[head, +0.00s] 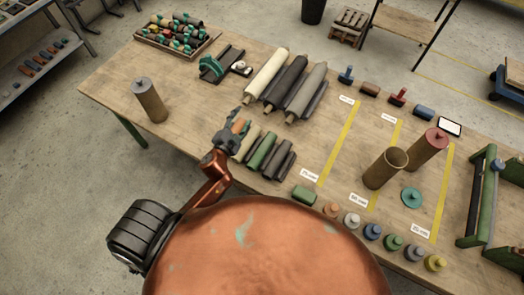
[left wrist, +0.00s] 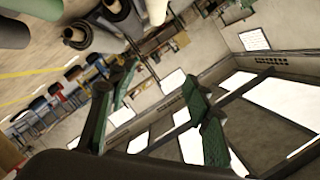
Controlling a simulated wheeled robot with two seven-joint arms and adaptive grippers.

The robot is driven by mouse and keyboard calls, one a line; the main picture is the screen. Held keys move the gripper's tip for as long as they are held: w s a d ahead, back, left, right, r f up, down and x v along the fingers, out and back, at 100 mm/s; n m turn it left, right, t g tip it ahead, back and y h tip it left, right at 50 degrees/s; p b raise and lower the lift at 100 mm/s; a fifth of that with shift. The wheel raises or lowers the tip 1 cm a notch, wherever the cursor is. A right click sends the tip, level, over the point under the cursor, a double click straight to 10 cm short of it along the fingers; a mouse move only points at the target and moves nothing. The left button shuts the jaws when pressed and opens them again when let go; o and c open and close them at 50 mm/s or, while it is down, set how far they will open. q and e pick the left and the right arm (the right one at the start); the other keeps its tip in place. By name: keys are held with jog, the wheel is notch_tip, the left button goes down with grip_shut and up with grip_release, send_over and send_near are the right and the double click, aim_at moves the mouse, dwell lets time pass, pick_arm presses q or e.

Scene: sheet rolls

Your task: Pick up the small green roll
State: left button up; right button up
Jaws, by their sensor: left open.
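The small green roll (head: 262,152) lies on the wooden table in a row of small rolls, between a tan roll (head: 246,143) and a dark grey roll (head: 275,157). My left gripper (head: 233,130) is at the upper left end of this row, close to the tan roll; I cannot tell whether it touches. In the left wrist view its two fingers (left wrist: 160,98) are spread apart with nothing between them. A green roll (left wrist: 35,8) shows at the top left corner there, outside the fingers. My right gripper is not in view.
Large cream (head: 266,73), black (head: 286,80) and grey (head: 306,90) rolls lie just behind the small ones. A brown upright tube (head: 150,102) stands at the left. A green block (head: 304,195) lies near the front edge.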

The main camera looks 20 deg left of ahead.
pick_arm(q)
jog(key=w+d+r+m+t+h, duration=0.2)
jog(key=w+d+r+m+h, duration=0.2)
jog(key=d+r+m+h, duration=0.55)
jog(key=s+d+f+m+g+h, duration=0.2)
jog(key=d+m+g, duration=0.1)
jog(key=d+m, duration=0.25)
jog(key=s+d+f+m+g+h, duration=0.1)
jog(key=d+m+g+h, duration=0.1)
jog(key=d+m+g, duration=0.3)
jog(key=m+g+y+p, duration=0.2)
jog(key=m+g+y, duration=0.6)
jog(key=g+y, duration=0.15)
send_over(250, 164)
jog(key=a, duration=0.2)
jog(key=a+x, duration=0.1)
jog(key=x, duration=0.5)
jog(key=a+x, duration=0.1)
jog(key=x, duration=0.5)
jog(key=a+f+x, duration=0.1)
jog(key=a+x, duration=0.1)
jog(key=x, duration=0.5)
jog(key=shift+s+r, duration=0.1)
jog(key=shift+s, duration=0.05)
jog(key=x, duration=0.2)
jog(key=p+x, duration=0.1)
jog(key=x, duration=0.4)
jog(key=shift+w+d+p, duration=0.3)
jog(key=shift+c, duration=0.2)
